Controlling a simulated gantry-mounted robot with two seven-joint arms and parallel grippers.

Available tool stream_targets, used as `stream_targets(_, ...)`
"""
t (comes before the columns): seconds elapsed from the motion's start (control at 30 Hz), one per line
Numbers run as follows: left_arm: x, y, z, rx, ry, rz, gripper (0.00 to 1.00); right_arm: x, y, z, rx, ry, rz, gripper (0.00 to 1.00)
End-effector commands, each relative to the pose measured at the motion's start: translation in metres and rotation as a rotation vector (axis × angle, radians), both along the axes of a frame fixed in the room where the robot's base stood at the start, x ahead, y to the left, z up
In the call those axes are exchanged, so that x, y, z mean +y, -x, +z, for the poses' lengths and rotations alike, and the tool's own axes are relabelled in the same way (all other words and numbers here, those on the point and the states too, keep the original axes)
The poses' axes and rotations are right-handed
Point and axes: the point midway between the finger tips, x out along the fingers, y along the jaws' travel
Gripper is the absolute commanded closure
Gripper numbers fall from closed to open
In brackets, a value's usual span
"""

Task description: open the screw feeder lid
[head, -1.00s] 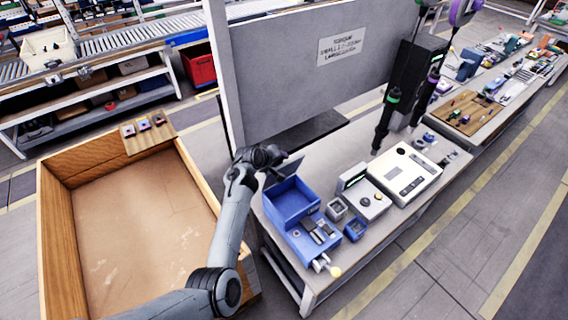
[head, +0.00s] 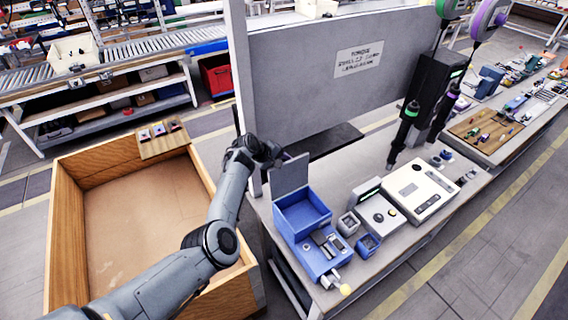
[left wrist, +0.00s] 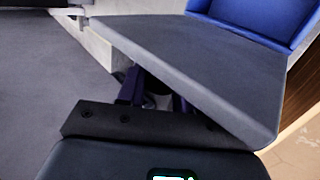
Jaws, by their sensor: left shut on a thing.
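The blue screw feeder (head: 318,258) stands on the near left end of the bench, with its deep blue bin (head: 302,214) open at the top. Its grey lid (head: 289,176) stands about upright at the bin's back left edge. My left gripper (head: 275,155) is at the lid's upper left corner, shut on the lid; its fingertips are hard to make out in the head view. In the left wrist view the lid (left wrist: 200,70) fills the middle, close against the dark gripper (left wrist: 155,105), with the blue bin (left wrist: 260,18) beyond it. My right gripper is out of view.
A grey upright panel (head: 300,90) stands behind the feeder, close to my left arm. Small boxes and a white device (head: 422,188) are to the feeder's right. Two hanging screwdrivers (head: 405,135) are farther right. A large wooden crate (head: 60,225) lies left of the bench.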

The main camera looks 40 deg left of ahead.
Motion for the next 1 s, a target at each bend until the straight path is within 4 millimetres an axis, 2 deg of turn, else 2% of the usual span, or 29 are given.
stream_targets(0.17, 0.0, 0.0, -0.001, 0.0, -0.001, 0.003, 1.0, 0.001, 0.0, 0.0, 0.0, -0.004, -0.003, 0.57)
stream_targets(0.2, 0.0, 0.0, -0.001, 0.0, -0.001, 0.003, 0.6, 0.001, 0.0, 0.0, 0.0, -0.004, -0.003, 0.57)
stream_targets(0.3, 0.0, 0.0, -0.001, 0.0, -0.001, 0.002, 0.45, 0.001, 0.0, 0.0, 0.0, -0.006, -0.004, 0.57)
stream_targets(0.7, 0.001, 0.002, 0.002, 0.0, -0.001, 0.001, 0.44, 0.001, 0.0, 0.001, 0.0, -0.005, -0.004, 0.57)
stream_targets(1.0, 0.009, 0.021, 0.023, -0.002, -0.002, 0.003, 0.44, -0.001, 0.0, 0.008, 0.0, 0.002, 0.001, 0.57)
